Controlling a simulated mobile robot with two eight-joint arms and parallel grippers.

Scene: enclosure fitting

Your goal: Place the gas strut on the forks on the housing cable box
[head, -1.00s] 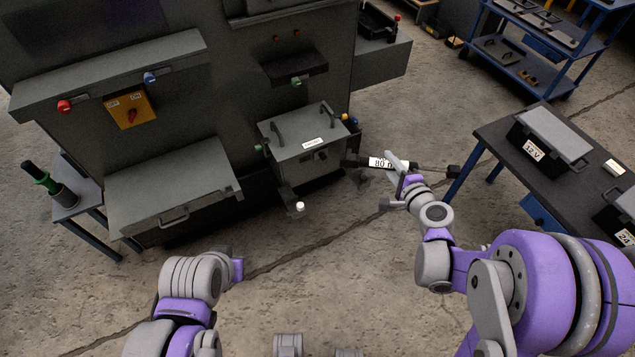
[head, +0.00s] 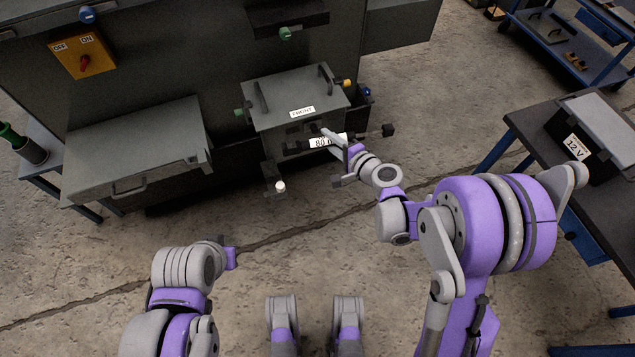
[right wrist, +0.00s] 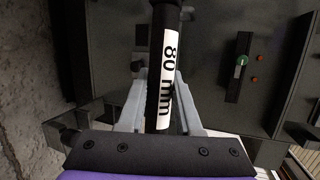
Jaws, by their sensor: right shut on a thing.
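The gas strut (head: 322,142) is a black rod with a white "80 mm" label. My right gripper (head: 342,148) is shut around its middle. The strut lies roughly level across the front of the cable box (head: 293,95), a grey box with a "FRONT" label and two lid handles. In the right wrist view the strut (right wrist: 165,75) stands between the two fingers. Small dark fittings show on the box front, partly hidden by strut and gripper; I cannot tell whether the strut touches them. My left gripper (head: 230,258) is low at left, its fingers unclear.
The grey cabinet (head: 170,75) stands behind, with a drawer unit (head: 135,150) left of the box. A bracket with a white knob (head: 280,187) juts out low in front. A table (head: 528,130) with a "12 V" case stands at right. The floor between is clear.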

